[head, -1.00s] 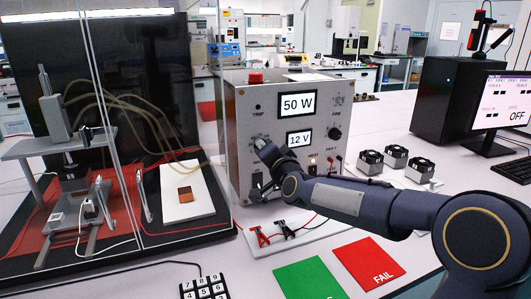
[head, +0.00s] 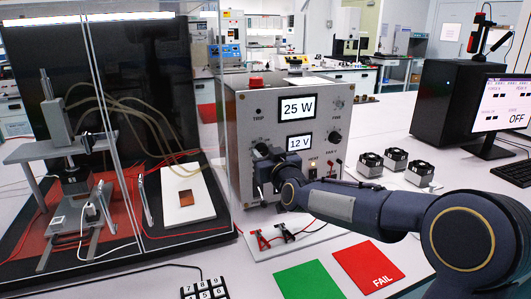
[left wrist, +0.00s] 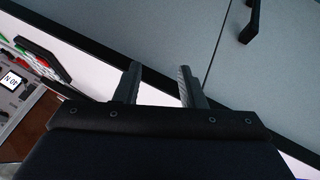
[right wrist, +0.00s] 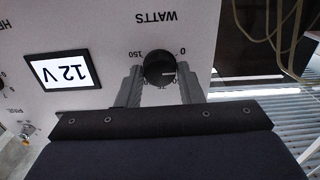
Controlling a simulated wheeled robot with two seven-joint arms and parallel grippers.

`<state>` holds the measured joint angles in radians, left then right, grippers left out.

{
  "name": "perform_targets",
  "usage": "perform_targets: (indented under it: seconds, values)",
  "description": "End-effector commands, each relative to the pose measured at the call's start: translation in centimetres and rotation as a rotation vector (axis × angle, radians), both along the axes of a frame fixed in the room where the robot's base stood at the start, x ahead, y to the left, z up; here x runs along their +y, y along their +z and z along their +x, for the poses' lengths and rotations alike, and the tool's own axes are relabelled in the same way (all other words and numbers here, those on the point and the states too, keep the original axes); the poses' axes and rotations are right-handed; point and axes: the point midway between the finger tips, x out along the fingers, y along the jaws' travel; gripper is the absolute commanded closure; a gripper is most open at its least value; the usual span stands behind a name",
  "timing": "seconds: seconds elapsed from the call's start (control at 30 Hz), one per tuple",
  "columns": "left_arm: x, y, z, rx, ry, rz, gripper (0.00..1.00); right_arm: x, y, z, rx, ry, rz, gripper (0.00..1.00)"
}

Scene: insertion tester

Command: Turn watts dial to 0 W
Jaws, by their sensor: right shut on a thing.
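The grey power supply box (head: 240,130) stands on the table in the head view, its upper display (head: 297,108) reading 25 W and its lower display (head: 299,142) reading 12 V. In the right wrist view the black watts dial (right wrist: 160,69) sits below the upside-down WATTS label, between the marks 150 and 0. My right gripper (right wrist: 160,80) is shut on the dial, one finger on each side; in the head view the gripper (head: 262,165) hides the dial. My left gripper (left wrist: 158,85) is open and empty in the left wrist view, away from the box.
A clear-walled test rig (head: 95,150) stands left of the box. Red and black clips (head: 285,235) lie in front of it, near the green card (head: 308,280) and red FAIL card (head: 368,265). Small fan units (head: 395,160) stand to the right.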

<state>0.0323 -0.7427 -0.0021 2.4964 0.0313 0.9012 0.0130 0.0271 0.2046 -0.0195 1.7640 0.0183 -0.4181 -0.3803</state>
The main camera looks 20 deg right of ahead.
Motion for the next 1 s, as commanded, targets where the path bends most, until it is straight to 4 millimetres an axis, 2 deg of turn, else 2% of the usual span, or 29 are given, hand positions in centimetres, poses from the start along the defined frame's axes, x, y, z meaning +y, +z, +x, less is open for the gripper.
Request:
perform_targets:
  seconds: [0.2,0.5,1.0]
  values:
    - [-0.01,0.51,0.00,0.000,0.000,0.000,0.64,0.16,-0.08,0.01,0.015,0.003,-0.196,0.89]
    - [0.00,0.92,0.00,0.000,0.000,0.000,0.64,0.14,-0.17,0.01,0.027,0.003,-0.403,0.89]
    - [0.00,1.10,0.00,0.000,0.000,0.000,0.64,0.09,-0.26,0.01,0.035,0.002,-0.521,0.89]
